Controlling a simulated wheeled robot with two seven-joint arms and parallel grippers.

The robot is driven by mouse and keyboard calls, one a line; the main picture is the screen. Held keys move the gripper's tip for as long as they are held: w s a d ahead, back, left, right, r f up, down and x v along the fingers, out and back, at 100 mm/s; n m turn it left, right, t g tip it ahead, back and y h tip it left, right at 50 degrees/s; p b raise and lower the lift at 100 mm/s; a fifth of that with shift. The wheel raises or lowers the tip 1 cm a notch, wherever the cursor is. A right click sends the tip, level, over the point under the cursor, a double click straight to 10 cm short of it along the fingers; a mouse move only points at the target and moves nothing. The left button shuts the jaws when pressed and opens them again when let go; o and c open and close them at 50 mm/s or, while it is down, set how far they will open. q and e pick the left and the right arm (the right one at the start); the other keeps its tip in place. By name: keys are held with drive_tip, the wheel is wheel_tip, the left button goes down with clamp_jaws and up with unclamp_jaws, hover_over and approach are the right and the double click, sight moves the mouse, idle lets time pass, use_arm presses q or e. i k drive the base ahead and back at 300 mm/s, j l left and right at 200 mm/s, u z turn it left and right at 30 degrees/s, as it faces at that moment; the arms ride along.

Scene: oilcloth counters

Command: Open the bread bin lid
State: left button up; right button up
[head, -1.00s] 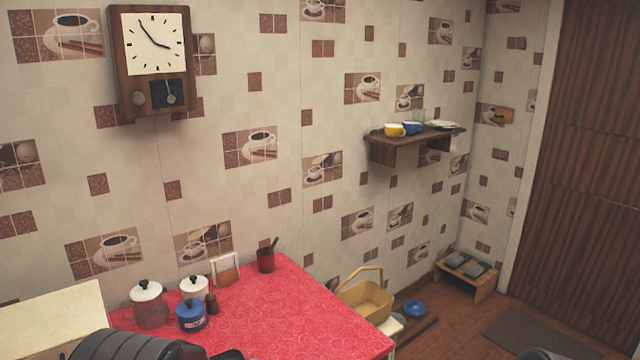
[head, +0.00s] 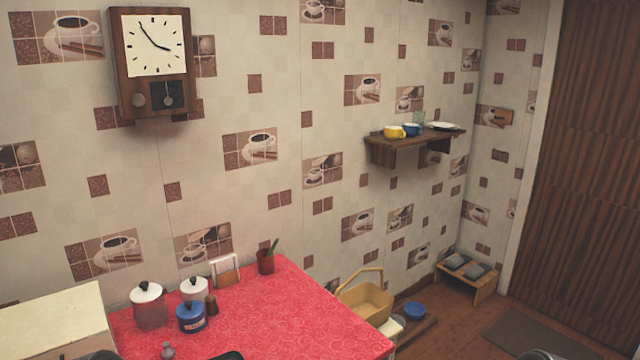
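A cream-topped box (head: 55,322) stands at the lower left, cut off by the picture's edges. It may be the bread bin, but only its flat top and a strip of its brownish front show, so I cannot tell whether a lid is open. Neither gripper's fingers can be made out.
The red oilcloth counter (head: 300,320) holds a glass jar (head: 149,309), a white-lidded pot (head: 194,289), a blue canister (head: 191,318), a brown shaker (head: 212,304), a small grey object (head: 168,351), a holder (head: 226,272) and a dark red cup (head: 265,262). Its right part is clear.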

sight(73, 323)
drive_tip(key=u, duration=1.6)
drive_tip(key=j+z, duration=0.2)
drive_tip(key=j, duration=0.3)
drive_tip(key=j+z, duration=0.2)
drive_tip(key=j, duration=0.3)
drive_tip(key=k+j+z, duration=0.1)
drive_tip(key=j+z, duration=0.15)
drive_tip(key=j, duration=0.2)
drive_tip(key=k+j+z, duration=0.2)
drive_tip(key=j, duration=0.25)
drive_tip(key=i+j, duration=0.05)
